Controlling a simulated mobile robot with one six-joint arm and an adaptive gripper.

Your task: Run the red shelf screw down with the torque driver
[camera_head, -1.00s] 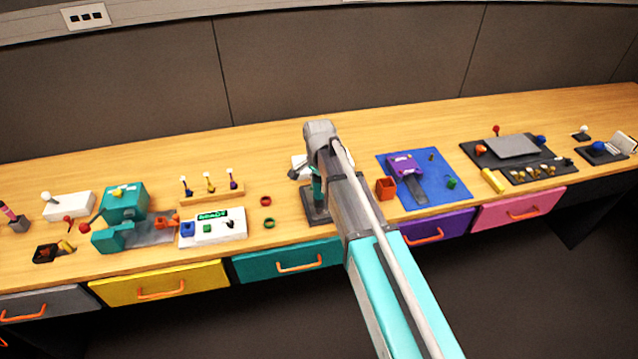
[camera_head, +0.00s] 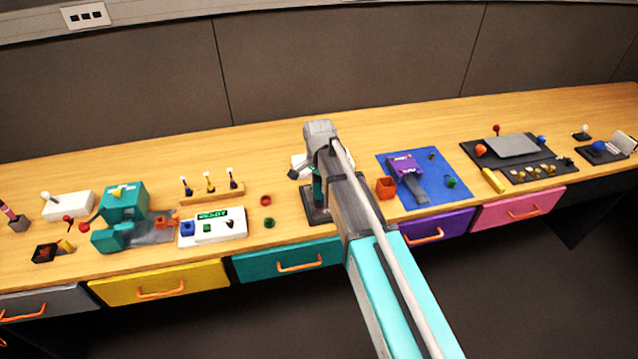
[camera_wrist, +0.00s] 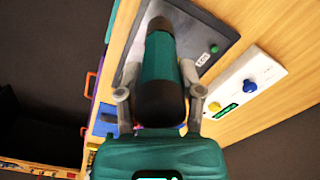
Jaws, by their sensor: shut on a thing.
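The torque driver appears as a teal and black cylinder (camera_wrist: 160,65) in the wrist view. My gripper (camera_wrist: 161,95) is shut on it, with one grey finger on each side. Its far end points to a dark plate (camera_wrist: 213,30) with a small label and a green button. In the head view the teal driver (camera_head: 317,186) is partly hidden by my arm and stands over the dark plate (camera_head: 318,215). I cannot make out the red shelf screw; the driver's tip and the spot under it are hidden.
A white panel (camera_head: 205,238) with a display and blue knob lies left of the plate. Behind it is a wooden rack (camera_head: 212,195) with white-topped pegs. An orange box (camera_head: 386,188) and blue mat (camera_head: 440,190) lie right.

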